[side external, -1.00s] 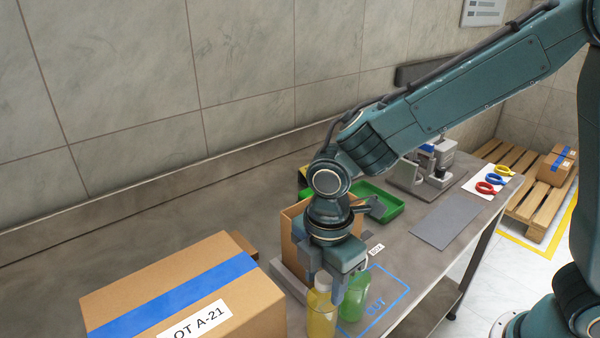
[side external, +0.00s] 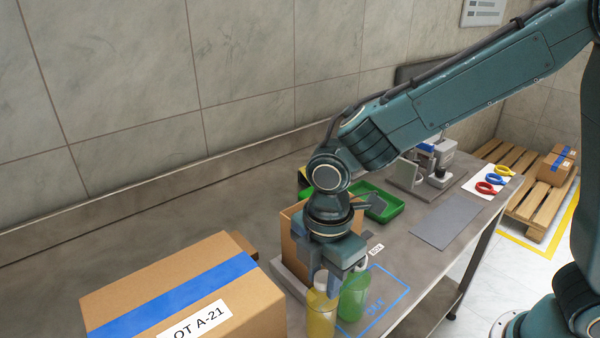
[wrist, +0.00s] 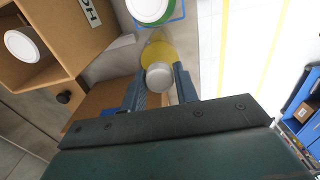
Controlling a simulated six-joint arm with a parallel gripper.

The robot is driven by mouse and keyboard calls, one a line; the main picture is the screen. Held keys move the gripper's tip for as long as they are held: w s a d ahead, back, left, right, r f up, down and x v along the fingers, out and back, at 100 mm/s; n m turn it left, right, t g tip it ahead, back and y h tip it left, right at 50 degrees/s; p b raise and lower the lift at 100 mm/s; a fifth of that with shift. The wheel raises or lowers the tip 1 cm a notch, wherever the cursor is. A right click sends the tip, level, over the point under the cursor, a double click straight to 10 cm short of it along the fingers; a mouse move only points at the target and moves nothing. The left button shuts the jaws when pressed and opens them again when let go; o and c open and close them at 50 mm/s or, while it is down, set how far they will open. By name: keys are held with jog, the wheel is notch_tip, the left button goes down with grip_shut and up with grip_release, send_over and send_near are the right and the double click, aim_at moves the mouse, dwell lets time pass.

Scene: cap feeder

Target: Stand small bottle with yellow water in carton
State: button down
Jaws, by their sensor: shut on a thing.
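The small bottle with yellow water (side external: 321,313) stands upright near the bench's front edge, with a pale grey cap. It also shows in the wrist view (wrist: 160,55), between the two fingers. My gripper (side external: 337,280) is shut on it, the fingers at its cap and upper part (wrist: 158,82). The open carton (side external: 291,243) stands behind my gripper and is partly hidden by it. In the wrist view the carton (wrist: 60,62) is at the upper left, with a white round lid inside it.
A green bottle (side external: 354,293) stands close to the right of the yellow one, by the blue outlined area (side external: 391,306). A large closed box (side external: 190,290) is at the left front. A green tray (side external: 381,204) and grey mat (side external: 446,220) lie farther back.

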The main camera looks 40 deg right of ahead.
jog(key=shift+r, duration=3.05)
notch_tip(320, 180, up, 22)
jog(key=f, duration=0.1)
jog(key=w+d, duration=1.2)
jog(key=d, duration=0.3)
jog(key=shift+s+f, duration=0.15)
jog(key=shift+f, duration=1.95)
jog(key=shift+a+f, duration=0.1)
jog(key=shift+f, duration=0.05)
